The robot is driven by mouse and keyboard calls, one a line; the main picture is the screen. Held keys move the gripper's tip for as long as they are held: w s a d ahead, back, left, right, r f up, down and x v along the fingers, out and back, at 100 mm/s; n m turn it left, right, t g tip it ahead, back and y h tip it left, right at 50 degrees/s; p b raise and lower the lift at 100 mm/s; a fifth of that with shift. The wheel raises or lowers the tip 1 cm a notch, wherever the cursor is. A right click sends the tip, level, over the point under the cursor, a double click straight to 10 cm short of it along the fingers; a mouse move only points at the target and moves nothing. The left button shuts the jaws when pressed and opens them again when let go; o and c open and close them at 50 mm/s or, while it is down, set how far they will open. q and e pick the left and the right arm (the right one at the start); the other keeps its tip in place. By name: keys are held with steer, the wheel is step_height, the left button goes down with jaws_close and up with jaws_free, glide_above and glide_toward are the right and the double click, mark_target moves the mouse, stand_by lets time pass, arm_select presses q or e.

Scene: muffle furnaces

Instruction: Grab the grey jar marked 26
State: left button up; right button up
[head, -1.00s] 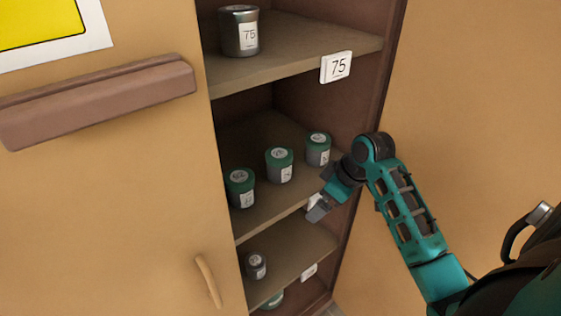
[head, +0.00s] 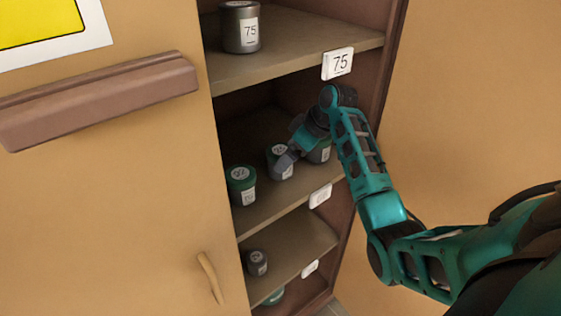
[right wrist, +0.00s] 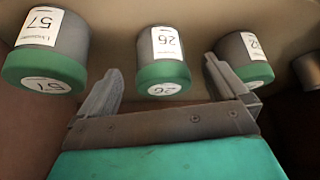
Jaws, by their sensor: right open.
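The grey jar marked 26 (right wrist: 163,50) has a green lid and a white label. It appears upside down in the right wrist view, in the middle of a row of jars. In the head view the jar (head: 274,171) stands on the middle shelf, partly hidden by my right gripper. My right gripper (head: 289,153) is open, inside the cabinet. In the right wrist view its fingertips (right wrist: 163,68) lie to the left and right of the jar, with nothing gripped. I cannot tell whether a finger touches it. My left gripper is not in view.
A green-lidded jar marked 57 (right wrist: 48,48) and another green-lidded jar (right wrist: 243,58) flank it. The lower shelf holds a small dark jar (head: 257,263). The cabinet's right side wall (head: 372,82) is near my arm.

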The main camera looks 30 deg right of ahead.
mark_target(284, 151)
steer(key=w, duration=0.1)
steer(key=w+a+f, duration=0.1)
steer(key=w, duration=0.1)
steer(key=shift+a+f, duration=0.3)
steer(key=shift+f, duration=0.1)
steer(key=shift+w+f, duration=0.1)
steer(key=shift+f, duration=0.3)
steer(key=c, duration=1.2)
